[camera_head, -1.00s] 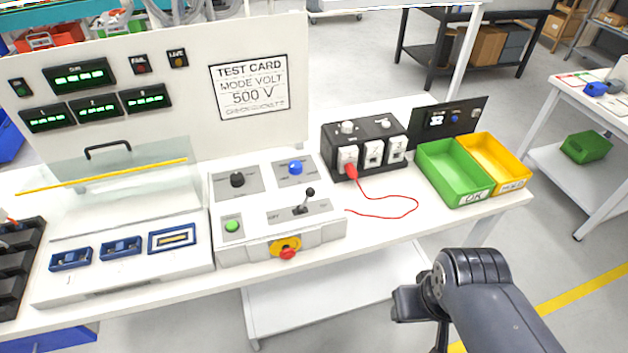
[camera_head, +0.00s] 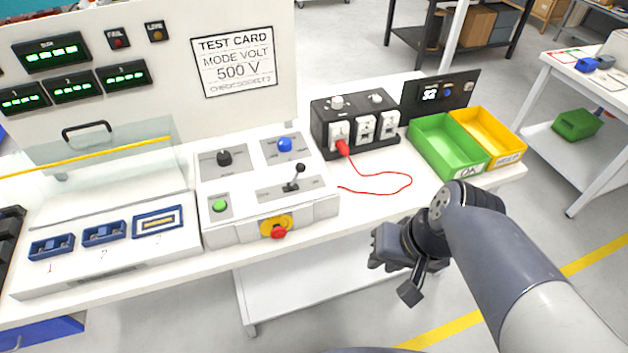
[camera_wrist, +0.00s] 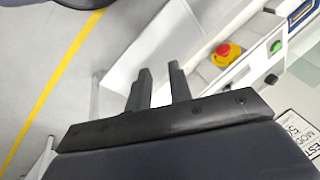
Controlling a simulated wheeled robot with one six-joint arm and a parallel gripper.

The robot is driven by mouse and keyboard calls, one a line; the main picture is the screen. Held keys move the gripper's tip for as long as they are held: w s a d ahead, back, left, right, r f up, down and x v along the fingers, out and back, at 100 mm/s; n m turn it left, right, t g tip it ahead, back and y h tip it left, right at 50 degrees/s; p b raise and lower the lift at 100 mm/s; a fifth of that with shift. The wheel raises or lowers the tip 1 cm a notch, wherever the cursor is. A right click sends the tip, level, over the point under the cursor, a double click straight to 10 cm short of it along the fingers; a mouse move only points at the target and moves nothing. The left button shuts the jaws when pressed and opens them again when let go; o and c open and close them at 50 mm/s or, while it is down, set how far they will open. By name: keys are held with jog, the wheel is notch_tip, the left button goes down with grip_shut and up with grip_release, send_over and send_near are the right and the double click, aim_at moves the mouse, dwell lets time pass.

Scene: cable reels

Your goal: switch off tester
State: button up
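Green digits are lit on the displays (camera_head: 74,87) of the upright panel. My gripper (camera_head: 390,275) is in front of the bench, right of the red button and apart from it. In the wrist view its fingers (camera_wrist: 161,75) are parted with nothing between them.
A black socket box (camera_head: 322,135) with a red plug and loose red lead stands behind right of the control box. Green (camera_head: 440,152) and yellow (camera_head: 507,150) bins stand at the bench's right end. A clear hinged cover (camera_head: 110,165) is at left. Floor before the bench is open.

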jog(key=w+a+m+y+b, duration=0.1)
jog(key=w+b, duration=0.1)
jog(key=w, duration=0.1)
jog(key=w+a+f+m+t+y+b, duration=0.1)
jog(key=w+y+b, duration=0.1)
jog(key=w, duration=0.1)
jog(key=w+a+f+m+y+b, duration=0.1)
jog(key=w+b, duration=0.1)
jog(key=w, duration=0.1)
jog(key=shift+w+a+f+t+y, duration=0.2)
jog(key=shift+w+a+t+y, duration=0.1)
jog(key=shift+w, duration=0.1)
grip_shut()
jog(key=w+r+m+t+y+b, duration=0.1)
jog(key=w+m+t+y+b, duration=0.1)
jog(key=w, duration=0.6)
jog(key=shift+w+d+r+m+t+y+b, duration=0.25)
jog(key=shift+w+d+t+y+b, duration=0.2)
jog(key=shift+b, duration=0.55)
jog(key=shift+a+f, duration=0.1)
jog(key=shift+a, duration=0.05)
